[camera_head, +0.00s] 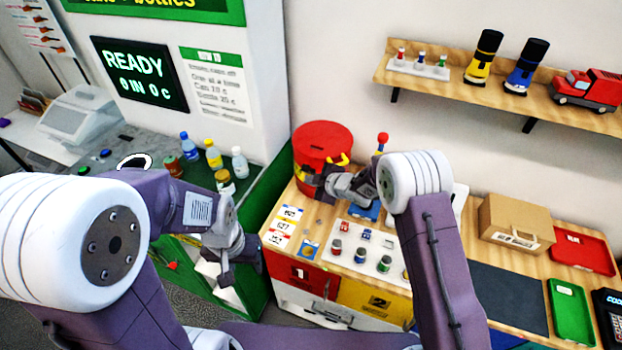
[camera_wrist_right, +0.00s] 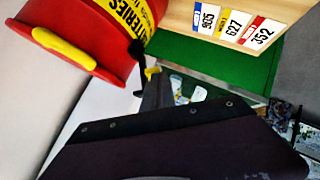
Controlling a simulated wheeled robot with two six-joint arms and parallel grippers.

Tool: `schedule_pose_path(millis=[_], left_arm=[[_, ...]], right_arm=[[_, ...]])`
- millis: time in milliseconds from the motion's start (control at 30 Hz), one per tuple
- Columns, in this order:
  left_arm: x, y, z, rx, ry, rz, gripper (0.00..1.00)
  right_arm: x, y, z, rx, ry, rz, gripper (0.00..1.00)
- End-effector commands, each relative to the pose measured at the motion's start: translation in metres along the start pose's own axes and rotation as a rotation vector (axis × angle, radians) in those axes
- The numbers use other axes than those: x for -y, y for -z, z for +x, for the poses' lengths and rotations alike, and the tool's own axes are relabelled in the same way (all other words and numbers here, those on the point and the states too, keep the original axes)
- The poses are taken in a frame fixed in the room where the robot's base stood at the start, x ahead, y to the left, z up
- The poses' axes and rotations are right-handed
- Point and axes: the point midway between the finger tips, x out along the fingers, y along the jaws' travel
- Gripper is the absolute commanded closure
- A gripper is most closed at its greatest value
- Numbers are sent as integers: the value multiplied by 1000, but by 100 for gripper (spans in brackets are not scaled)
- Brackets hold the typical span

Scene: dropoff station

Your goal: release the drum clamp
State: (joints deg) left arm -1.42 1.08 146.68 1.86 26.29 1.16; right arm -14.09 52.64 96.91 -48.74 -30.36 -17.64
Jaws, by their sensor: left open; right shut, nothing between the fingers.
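The red drum (camera_head: 322,142) stands at the back left of the wooden counter. In the right wrist view the drum (camera_wrist_right: 105,25) shows a yellow label reading "BATTERIES" and a yellow lever (camera_wrist_right: 65,48) along its red rim, which I take for the clamp. My right gripper (camera_head: 318,180) is shut and empty close to the drum's front side; I cannot tell whether it touches the drum. Yellow parts show beside it in the head view. My left gripper (camera_head: 226,272) is open and empty, low at the counter's left, away from the drum.
Numbered cards (camera_head: 287,222) and a white tray (camera_head: 362,255) of small coloured pieces lie in front of the drum. A red-knobbed lever (camera_head: 382,140) stands right of it. Several bottles (camera_head: 213,155) stand on the left. A cardboard box (camera_head: 512,222) is further right.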

Motion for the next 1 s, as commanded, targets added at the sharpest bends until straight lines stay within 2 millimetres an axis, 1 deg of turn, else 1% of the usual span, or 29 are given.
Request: schedule_pose_path(millis=[267, 333, 367, 433, 533, 700, 800, 900, 1000], left_arm=[[0, 0, 1, 0, 0, 0, 49], [0, -1, 7, 0, 0, 0, 49], [0, -1, 12, 0, 0, 0, 49], [1, -3, 30, 0, 0, 0, 49], [1, -6, 61, 0, 0, 0, 49], [2, -11, 107, 0, 0, 0, 49], [2, -14, 130, 0, 0, 0, 49], [3, -15, 146, 0, 0, 0, 49], [3, -16, 154, 0, 0, 0, 49]], right_arm=[[0, 0, 0, 0, -1, -1, 100], [2, -2, 2, -1, -5, -5, 100], [4, -3, 4, -1, -9, -9, 100], [8, -6, 8, -2, -24, -24, 100], [14, -10, 12, -3, -57, -55, 100], [19, -14, 15, -3, -115, -115, 100], [19, -15, 16, -2, -147, -145, 100], [21, -17, 17, -1, -164, -163, 100], [25, -19, 19, -1, -163, -163, 100]])
